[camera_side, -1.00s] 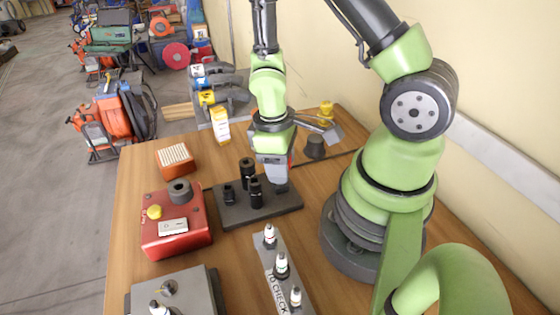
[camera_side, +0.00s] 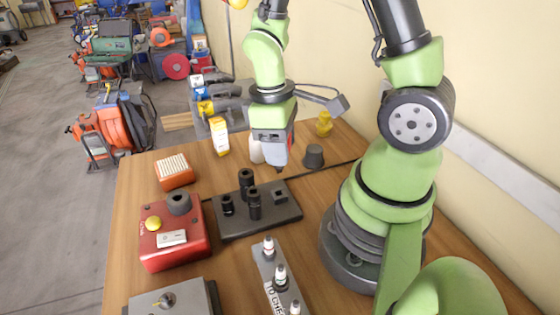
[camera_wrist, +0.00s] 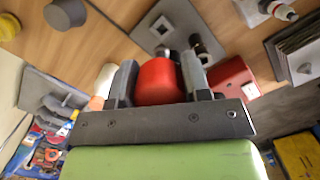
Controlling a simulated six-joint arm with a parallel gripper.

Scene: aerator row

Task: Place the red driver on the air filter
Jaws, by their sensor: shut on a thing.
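My gripper (camera_side: 273,160) is shut on the red driver (camera_wrist: 158,80), whose rounded red body sits between the two fingers in the wrist view.
The dark holder (camera_side: 232,226) carries several black sockets and an empty square seat. A red box (camera_side: 174,240) with a yellow button stands in front of the air filter. A grey knob (camera_side: 313,156) is at right.

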